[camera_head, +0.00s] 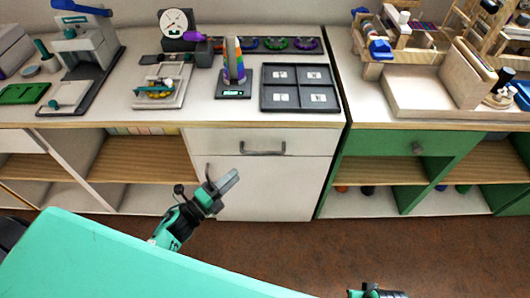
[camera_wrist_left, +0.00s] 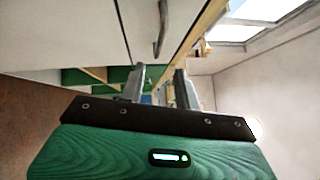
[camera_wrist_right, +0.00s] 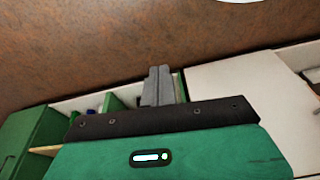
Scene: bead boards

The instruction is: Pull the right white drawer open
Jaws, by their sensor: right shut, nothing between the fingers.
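The right white drawer (camera_head: 225,142) is closed under the countertop, above a white cabinet door (camera_head: 265,190). Its grey bar handle (camera_head: 263,152) also shows in the left wrist view (camera_wrist_left: 162,30), ahead of the fingers. My left gripper (camera_head: 231,180) is in front of the cabinet door, below and left of the handle. It is open and empty, apart from the handle, as the left wrist view (camera_wrist_left: 160,85) shows. My right gripper (camera_wrist_right: 158,86) is shut and empty. In the head view, only a part of my right arm shows at the bottom edge.
The countertop holds a dark four-compartment tray (camera_head: 300,107), a striped cone on a scale (camera_head: 234,70) and a dial scale (camera_head: 177,24). A green cabinet (camera_head: 380,142) with open shelves stands to the right. The brown floor (camera_head: 300,250) before the drawer is clear.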

